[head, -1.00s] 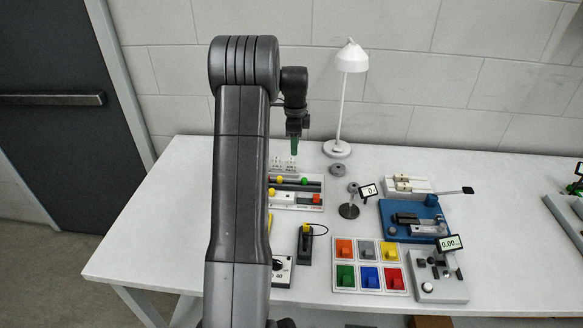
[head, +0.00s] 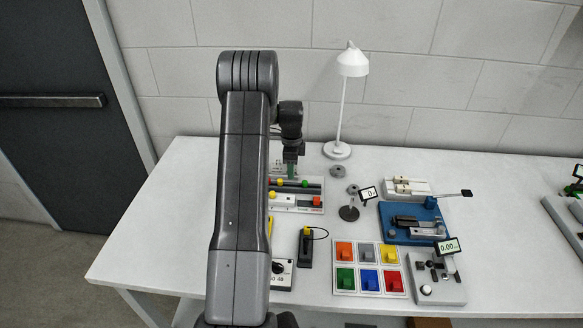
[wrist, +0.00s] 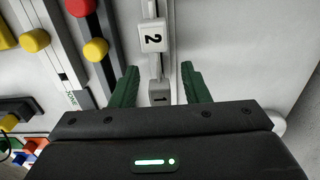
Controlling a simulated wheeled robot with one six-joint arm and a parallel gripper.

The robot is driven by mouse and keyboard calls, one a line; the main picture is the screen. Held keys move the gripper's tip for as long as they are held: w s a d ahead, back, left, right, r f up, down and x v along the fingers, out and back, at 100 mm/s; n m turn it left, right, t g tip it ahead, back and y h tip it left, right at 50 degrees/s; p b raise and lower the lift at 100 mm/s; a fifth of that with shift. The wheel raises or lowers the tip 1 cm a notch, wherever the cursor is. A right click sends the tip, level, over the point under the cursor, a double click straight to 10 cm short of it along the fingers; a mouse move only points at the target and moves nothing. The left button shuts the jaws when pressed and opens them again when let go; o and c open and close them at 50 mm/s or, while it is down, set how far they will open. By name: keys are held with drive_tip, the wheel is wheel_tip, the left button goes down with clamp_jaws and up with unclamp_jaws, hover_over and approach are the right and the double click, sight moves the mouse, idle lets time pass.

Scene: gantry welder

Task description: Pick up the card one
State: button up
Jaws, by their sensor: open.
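My gripper (wrist: 159,76) is open, with its two green fingers apart in the wrist view. A small grey card (wrist: 159,98), with what looks like a 1 on it, stands between the fingers near their base side; its lower part is cut off by the gripper body. I cannot tell whether either finger touches it. A white card marked 2 (wrist: 152,38) stands beyond the fingertips on the same pale strip. In the head view my gripper (head: 291,172) is low over the back of the slider panel (head: 310,208) and hides most of the cards.
The panel's red knob (wrist: 80,6) and yellow knobs (wrist: 95,50) lie left of the fingers in the wrist view. A white lamp (head: 338,150) stands behind and right. A colored block tray (head: 337,266) and a blue fixture (head: 390,232) are farther right.

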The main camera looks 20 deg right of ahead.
clamp_jaws()
